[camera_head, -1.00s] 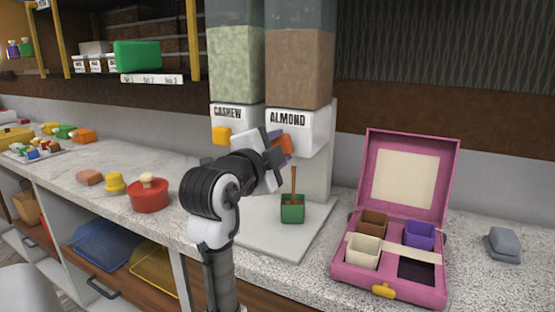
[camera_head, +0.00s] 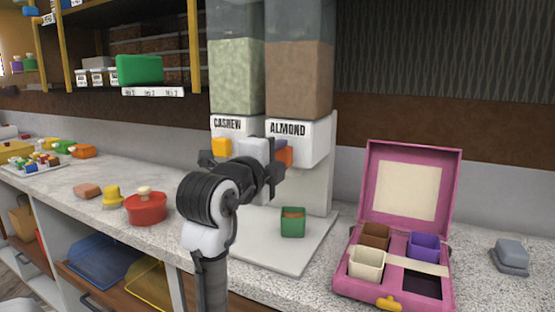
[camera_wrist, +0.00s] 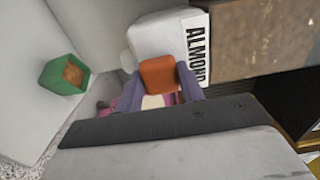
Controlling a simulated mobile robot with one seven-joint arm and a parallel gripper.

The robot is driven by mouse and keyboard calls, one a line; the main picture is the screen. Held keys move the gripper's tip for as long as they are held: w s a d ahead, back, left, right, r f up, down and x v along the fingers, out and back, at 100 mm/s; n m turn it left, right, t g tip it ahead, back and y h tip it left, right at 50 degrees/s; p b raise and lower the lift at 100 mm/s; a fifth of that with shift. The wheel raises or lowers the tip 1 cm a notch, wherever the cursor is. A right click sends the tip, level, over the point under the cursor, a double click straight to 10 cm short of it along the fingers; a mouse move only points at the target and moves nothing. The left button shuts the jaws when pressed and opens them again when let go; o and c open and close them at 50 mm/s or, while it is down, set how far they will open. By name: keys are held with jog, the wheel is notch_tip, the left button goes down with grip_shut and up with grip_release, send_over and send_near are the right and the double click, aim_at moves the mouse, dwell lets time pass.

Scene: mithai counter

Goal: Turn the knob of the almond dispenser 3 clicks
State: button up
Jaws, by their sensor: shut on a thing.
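The almond dispenser (camera_head: 300,150) has a white body labelled ALMOND under a clear column of brown almonds (camera_head: 299,75). Its orange knob (camera_head: 287,156) also shows in the wrist view (camera_wrist: 158,73). My gripper (camera_head: 279,151) is at the dispenser front. In the wrist view my gripper (camera_wrist: 160,90) has its two purple-grey fingers on either side of the orange knob, shut on it. A green cup (camera_head: 293,226) stands on the pale base below the dispenser with brown contents in it. It also shows in the wrist view (camera_wrist: 62,78).
The cashew dispenser (camera_head: 230,128) with a yellow knob (camera_head: 221,146) stands just left. An open pink box (camera_head: 451,270) with small cups is to the right, with a grey object (camera_head: 511,256) beyond. A red pot (camera_head: 146,209) stands on the counter to the left.

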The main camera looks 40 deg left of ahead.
jog(key=o, duration=1)
jog(key=shift+d, duration=0.1)
jog(key=b+v, duration=0.1)
jog(key=v, duration=1.2)
jog(key=shift+s+b, duration=0.35)
jog(key=shift+s, duration=0.05)
